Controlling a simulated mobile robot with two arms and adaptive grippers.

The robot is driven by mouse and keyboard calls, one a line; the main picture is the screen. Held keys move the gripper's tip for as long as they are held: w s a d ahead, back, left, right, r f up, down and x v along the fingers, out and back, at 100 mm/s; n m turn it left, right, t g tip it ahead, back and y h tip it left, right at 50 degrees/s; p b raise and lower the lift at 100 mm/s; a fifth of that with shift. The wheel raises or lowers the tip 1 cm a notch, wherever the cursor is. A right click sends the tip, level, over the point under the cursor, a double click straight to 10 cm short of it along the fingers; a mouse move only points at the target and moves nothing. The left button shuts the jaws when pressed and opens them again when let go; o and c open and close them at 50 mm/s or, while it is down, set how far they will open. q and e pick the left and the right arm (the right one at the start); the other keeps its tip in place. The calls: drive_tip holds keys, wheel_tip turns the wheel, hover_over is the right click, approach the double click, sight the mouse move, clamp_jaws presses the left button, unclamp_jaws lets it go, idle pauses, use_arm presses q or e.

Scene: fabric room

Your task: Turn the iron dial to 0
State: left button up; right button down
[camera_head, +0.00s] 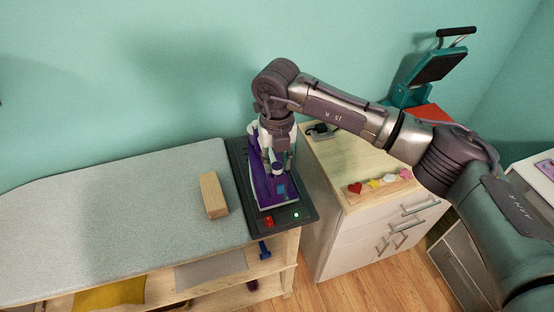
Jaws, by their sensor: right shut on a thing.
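The purple iron (260,187) rests on a dark stand (302,208) at the right end of the ironing table. My right gripper (277,160) points down over the iron from above. It is shut on a part at the iron's top, which looks like the dial; the fingers and wrist hide most of it. The dial's setting cannot be read. My left gripper is not in view.
A wooden block (213,195) lies on the grey ironing surface (110,210) left of the stand. A wooden cabinet (335,160) with small coloured shapes stands to the right, below my right arm. A teal heat press (432,68) stands behind.

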drive_tip(key=shift+f+n+b, duration=0.15)
drive_tip(key=shift+n+b, duration=0.35)
drive_tip(key=shift+b, duration=0.4)
drive_tip(key=n+b, duration=0.5)
drive_tip(key=b, duration=0.1)
drive_tip(key=n+b, duration=0.2)
drive_tip(key=shift+n, duration=0.4)
drive_tip(key=n+b, duration=0.2)
drive_tip(key=shift+n, duration=0.3)
drive_tip(key=n+b, duration=0.1)
drive_tip(key=n, duration=0.2)
drive_tip(key=shift+n, duration=0.3)
drive_tip(key=n+b, duration=0.1)
drive_tip(key=n, duration=0.2)
drive_tip(key=shift+n, duration=0.4)
drive_tip(key=n+b, duration=0.1)
drive_tip(key=n, duration=0.3)
drive_tip(key=shift+r, duration=0.2)
drive_tip(key=n, duration=0.5)
